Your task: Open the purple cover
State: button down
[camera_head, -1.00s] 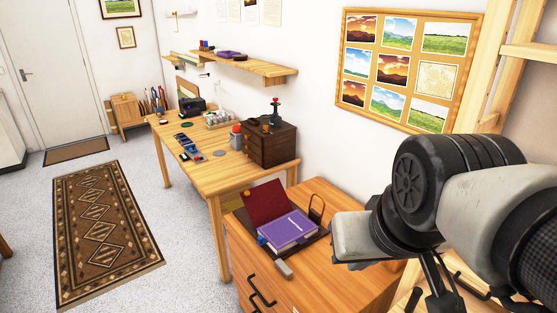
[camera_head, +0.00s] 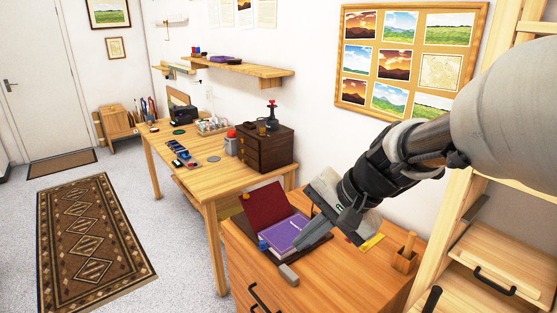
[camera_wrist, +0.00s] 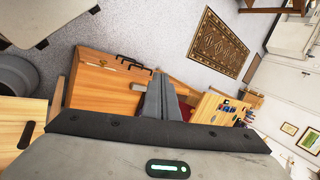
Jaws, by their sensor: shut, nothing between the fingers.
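The purple cover (camera_head: 283,232) lies flat on a book on top of the wooden cabinet. A dark red panel (camera_head: 265,205) stands tilted up behind it. My gripper (camera_head: 301,243) is shut and empty, with its fingers pointing down and left over the right side of the purple cover. I cannot tell from this view whether the fingertips touch it. In the wrist view the fingers (camera_wrist: 160,97) lie together, and they hide the purple cover. A bit of dark red (camera_wrist: 186,112) shows beside them.
A table (camera_head: 217,176) with a dark drawer box (camera_head: 269,148) is behind. A wooden shelf unit (camera_head: 500,262) rises at the right.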

jog(key=w+f+m+y+b, duration=0.3)
jog(key=w+f+m, duration=0.2)
jog(key=w+f, duration=0.4)
jog(key=m+t+b, duration=0.8)
jog(key=m+b, duration=0.1)
jog(key=m, duration=0.7)
send_near(310, 262)
notch_tip(310, 262, up, 4)
jog(key=shift+a+f, duration=0.1)
jog(key=b+x, duration=0.2)
jog(key=x, duration=0.7)
jog(key=shift+w+a+f, duration=0.1)
jog(key=shift+w+a, duration=0.15)
jog(key=shift+w, duration=0.05)
